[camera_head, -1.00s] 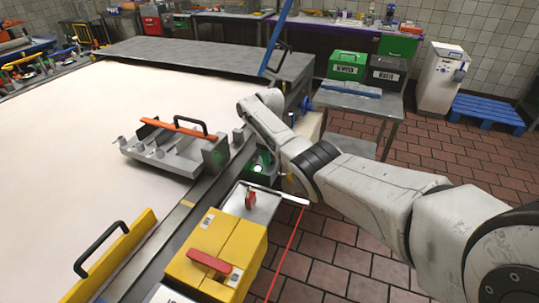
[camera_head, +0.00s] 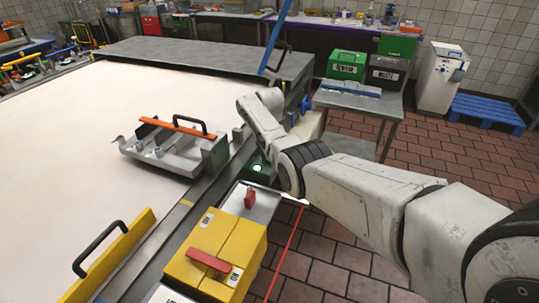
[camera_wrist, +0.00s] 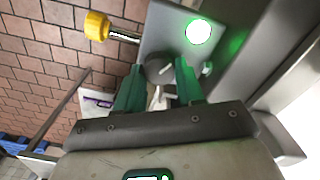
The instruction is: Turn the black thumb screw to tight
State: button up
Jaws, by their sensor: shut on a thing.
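The black thumb screw (camera_wrist: 157,67) shows in the wrist view as a dark round knob with a pale mark, on a grey metal plate (camera_wrist: 170,30). My gripper (camera_wrist: 158,72) has two green fingers, one on each side of the knob, and is shut on it. Some of the knob is hidden between the fingers. In the head view the screw and my fingertips are hidden behind my arm; a lit green lamp (camera_head: 257,168) shows beside it.
In the wrist view a yellow knob (camera_wrist: 97,26) on a rod sticks out left of the plate, and a glowing green lamp (camera_wrist: 198,32) sits above right. In the head view, yellow boxes (camera_head: 240,240) and a metal tray (camera_head: 262,205) stand near my arm.

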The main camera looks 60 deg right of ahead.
jog(key=m, duration=0.6)
jog(key=shift+b, duration=0.35)
jog(key=m, duration=0.5)
jog(key=shift+r+m+b, duration=0.1)
jog(key=shift+m+b, duration=0.25)
jog(key=shift+m, duration=0.05)
jog(key=o, duration=1)
jog(key=shift+s, duration=0.1)
jog(key=shift+o, duration=0.2)
notch_tip(320, 180, up, 11)
jog(key=shift+b, duration=0.3)
jog(key=shift+f, duration=0.2)
